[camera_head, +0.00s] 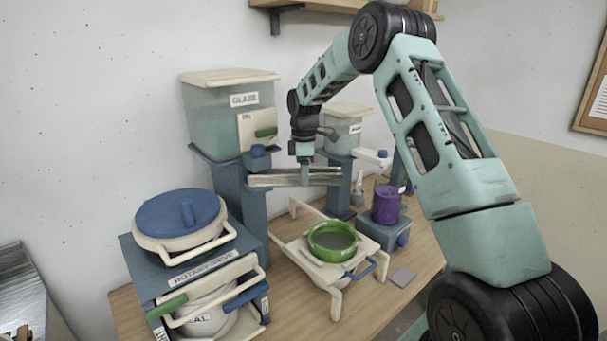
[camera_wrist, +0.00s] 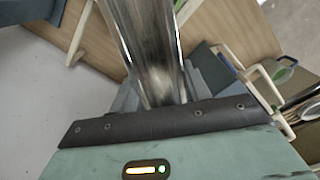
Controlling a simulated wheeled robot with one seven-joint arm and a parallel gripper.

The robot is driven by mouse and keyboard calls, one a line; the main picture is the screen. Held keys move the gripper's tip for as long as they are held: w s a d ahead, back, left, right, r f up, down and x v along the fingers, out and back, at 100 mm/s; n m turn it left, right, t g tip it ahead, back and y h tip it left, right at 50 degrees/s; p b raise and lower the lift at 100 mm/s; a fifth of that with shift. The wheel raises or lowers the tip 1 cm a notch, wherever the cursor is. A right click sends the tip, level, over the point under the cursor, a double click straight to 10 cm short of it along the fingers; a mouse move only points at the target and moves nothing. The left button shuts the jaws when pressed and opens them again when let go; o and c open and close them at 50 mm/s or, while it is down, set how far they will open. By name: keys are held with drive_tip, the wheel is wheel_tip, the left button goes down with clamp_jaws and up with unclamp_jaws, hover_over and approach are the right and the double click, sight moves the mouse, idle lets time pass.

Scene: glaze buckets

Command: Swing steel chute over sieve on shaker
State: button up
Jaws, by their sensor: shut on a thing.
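The steel chute (camera_head: 275,181) is a shiny trough that runs rightward from below the blue valve of the GLAZE tank (camera_head: 213,117). My gripper (camera_head: 305,177) is shut on the chute, right of its middle. The wrist view shows the chute (camera_wrist: 150,40) up close, running away from my gripper; the fingertips are hidden there. The green-rimmed sieve (camera_head: 332,255) sits on the cream shaker frame (camera_head: 336,291) on the table. In the head view the chute's free end is above and behind the sieve; I cannot tell whether it overhangs it.
A blue-lidded pot (camera_head: 183,216) stands on a blue sieve box at the left front. A purple bucket (camera_head: 386,204) stands on a blue base right of the shaker. A second tank (camera_head: 343,133) is behind.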

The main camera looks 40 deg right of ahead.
drive_tip(key=shift+w+d+r+n, duration=0.1)
drive_tip(key=shift+w+n, duration=0.2)
drive_tip(key=shift+w, duration=0.05)
drive_tip(key=o, duration=1.4)
drive_tip(key=shift+w, duration=0.1)
drive_tip(key=shift+d, duration=0.1)
wheel_tip(320, 180, up, 17)
drive_tip(key=b, duration=0.3)
drive_tip(key=shift+r+b, duration=0.2)
drive_tip(key=shift+b, duration=0.15)
